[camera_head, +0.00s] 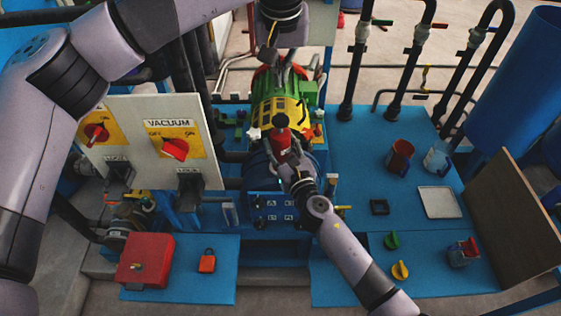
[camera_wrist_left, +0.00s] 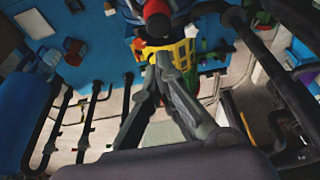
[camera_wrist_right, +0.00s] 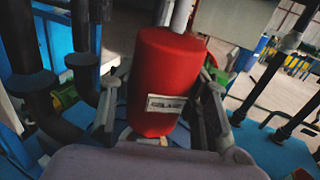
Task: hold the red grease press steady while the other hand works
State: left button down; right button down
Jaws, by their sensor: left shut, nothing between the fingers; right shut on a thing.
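The red grease press (camera_head: 281,138) stands in front of the green and yellow machine (camera_head: 280,105) in the head view. In the right wrist view the press (camera_wrist_right: 165,75) is a red cylinder with a white label, leaning slightly. My right gripper (camera_wrist_right: 165,100) is shut on it, one finger on each side. My left gripper (camera_head: 287,66) hangs behind the press, above the machine's far end. In the left wrist view its fingers (camera_wrist_left: 164,62) are together and empty, with the press's dark round end (camera_wrist_left: 157,18) beyond them.
A panel (camera_head: 143,130) with red switches stands left. A red box (camera_head: 146,250) and padlock (camera_head: 207,263) lie on the front-left blue surface. Dark pipes (camera_head: 358,70) rise behind.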

aim_at(281, 117)
pick_arm(q)
notch_tip(281, 117, up, 2)
jog(key=shift+w+r, duration=0.1)
jog(key=shift+r, duration=0.15)
jog(key=x, duration=0.8)
jog(key=s+x, duration=0.1)
jog(key=x, duration=0.4)
jog(key=shift+f, duration=0.6)
jog(key=shift+f, duration=1.4)
